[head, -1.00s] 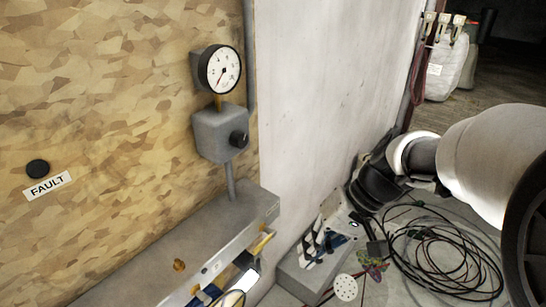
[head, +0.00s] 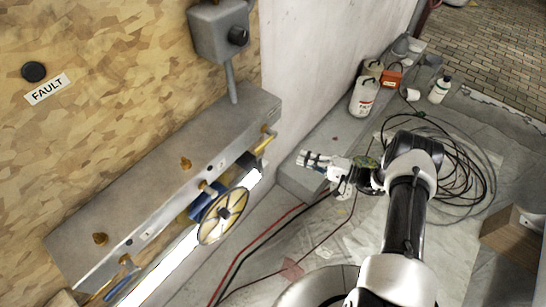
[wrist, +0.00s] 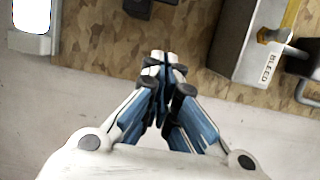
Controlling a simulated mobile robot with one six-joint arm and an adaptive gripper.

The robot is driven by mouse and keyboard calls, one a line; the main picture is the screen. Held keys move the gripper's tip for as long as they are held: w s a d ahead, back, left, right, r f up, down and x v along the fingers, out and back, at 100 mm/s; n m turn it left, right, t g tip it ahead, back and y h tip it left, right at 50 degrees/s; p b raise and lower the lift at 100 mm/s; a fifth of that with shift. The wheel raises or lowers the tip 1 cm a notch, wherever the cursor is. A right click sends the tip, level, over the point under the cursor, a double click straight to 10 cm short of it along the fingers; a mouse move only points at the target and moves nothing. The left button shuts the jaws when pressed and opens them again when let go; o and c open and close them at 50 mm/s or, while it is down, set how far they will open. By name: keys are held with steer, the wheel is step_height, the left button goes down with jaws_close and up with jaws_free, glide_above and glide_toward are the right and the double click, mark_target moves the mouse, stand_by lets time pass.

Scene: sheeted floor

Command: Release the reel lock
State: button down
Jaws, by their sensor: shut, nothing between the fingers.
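A round yellowish wheel with dark spokes (head: 222,215), which looks like the reel, is on the front of the grey wall-mounted housing (head: 150,190) in the head view. A blue part (head: 203,206) sits just behind it. I cannot tell which part is the reel lock. My gripper (head: 303,158) is to the right of the wheel and apart from it, pointing left toward the wall. In the wrist view my gripper (wrist: 164,68) is shut and empty, its fingertips together in front of the board. The wheel is not clearly visible there.
A bright white tube (head: 165,265) runs along under the housing. A grey box labelled BLEED (wrist: 250,40) is at the wrist view's upper right. Bottles (head: 363,95) and coiled cables (head: 455,165) lie to the right. Red and black hoses (head: 255,245) cross the floor.

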steer(key=shift+d+f, duration=0.15)
steer(key=shift+f, duration=0.35)
steer(key=a+b, duration=0.2)
steer(key=a, duration=0.9)
steer(key=shift+w+a, duration=0.35)
